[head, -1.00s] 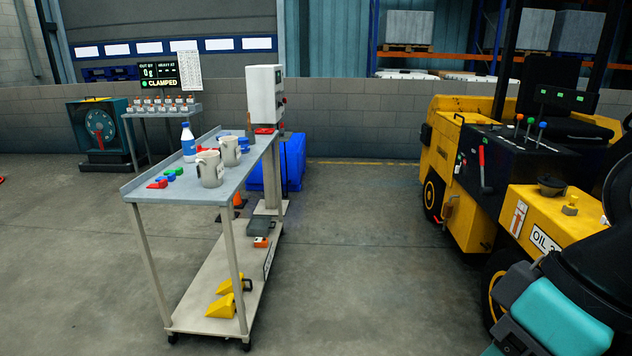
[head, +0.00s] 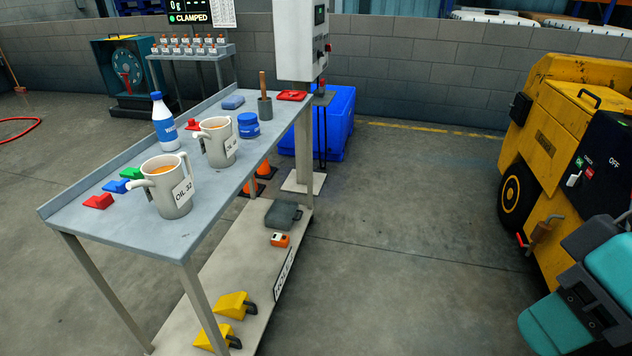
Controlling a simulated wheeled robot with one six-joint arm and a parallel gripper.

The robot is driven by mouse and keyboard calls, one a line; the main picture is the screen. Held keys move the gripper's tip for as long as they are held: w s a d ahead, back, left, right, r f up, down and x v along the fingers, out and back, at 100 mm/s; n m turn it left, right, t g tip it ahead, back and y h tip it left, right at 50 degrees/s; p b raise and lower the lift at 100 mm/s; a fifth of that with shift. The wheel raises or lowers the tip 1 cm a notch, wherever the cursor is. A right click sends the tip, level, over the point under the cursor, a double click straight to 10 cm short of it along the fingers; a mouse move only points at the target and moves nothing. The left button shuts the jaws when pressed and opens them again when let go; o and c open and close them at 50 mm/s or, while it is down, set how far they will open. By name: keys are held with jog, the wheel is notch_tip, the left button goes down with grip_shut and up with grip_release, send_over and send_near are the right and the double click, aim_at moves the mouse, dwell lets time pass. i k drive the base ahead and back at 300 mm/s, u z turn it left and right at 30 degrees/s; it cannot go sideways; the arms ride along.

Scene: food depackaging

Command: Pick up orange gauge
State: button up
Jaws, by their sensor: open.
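The orange gauge (head: 281,240) is a small orange block with a pale face. It lies on the lower shelf (head: 248,275) of the grey cart, near the shelf's right edge. A dark grey case (head: 283,214) lies just behind it, apart from it. Nothing covers the gauge in the head view. My gripper is not in view; only a teal and black part of my own arm shows at the lower right.
The cart top (head: 112,207) above holds two jugs (head: 170,190), a bottle (head: 165,125) and small coloured pieces. Yellow wedges (head: 232,305) lie at the shelf's near end. A yellow vehicle (head: 560,140) stands at right. Floor (head: 400,230) between is clear.

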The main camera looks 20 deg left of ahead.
aim_at(276, 240)
jog(key=i, duration=2.45)
jog(key=u, duration=2.85)
